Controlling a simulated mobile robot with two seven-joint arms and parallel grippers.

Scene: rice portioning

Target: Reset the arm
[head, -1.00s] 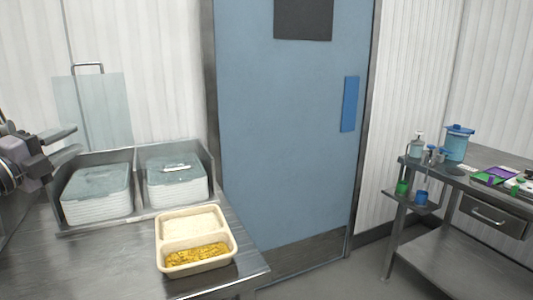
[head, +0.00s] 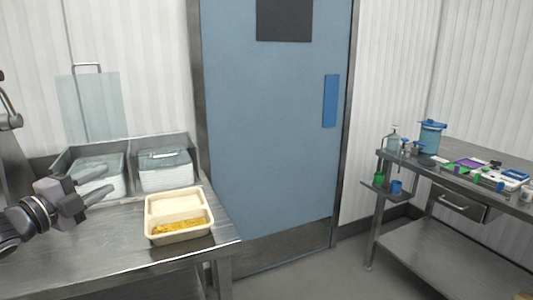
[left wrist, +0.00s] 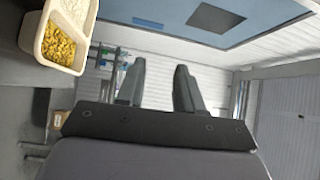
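My left gripper (head: 88,194) is at the left of the head view, above the steel table and in front of the lid holder. Its two fingers are spread with nothing between them, and they also show apart and empty in the left wrist view (left wrist: 158,88). A cream two-compartment tray (head: 181,238) stands on the table to the right of the gripper, apart from it. White rice (head: 174,204) is in its back compartment and yellow food (head: 180,226) in its front one. The tray also shows at the upper left of the left wrist view (left wrist: 40,48). My right gripper is not in view.
A metal holder (head: 193,150) with two stacks of clear lids (head: 165,178) stands at the back of the table (head: 110,245). A blue door (head: 265,130) is behind. A side table (head: 455,170) at right carries bottles, a blue-lidded jug (head: 431,138) and small items.

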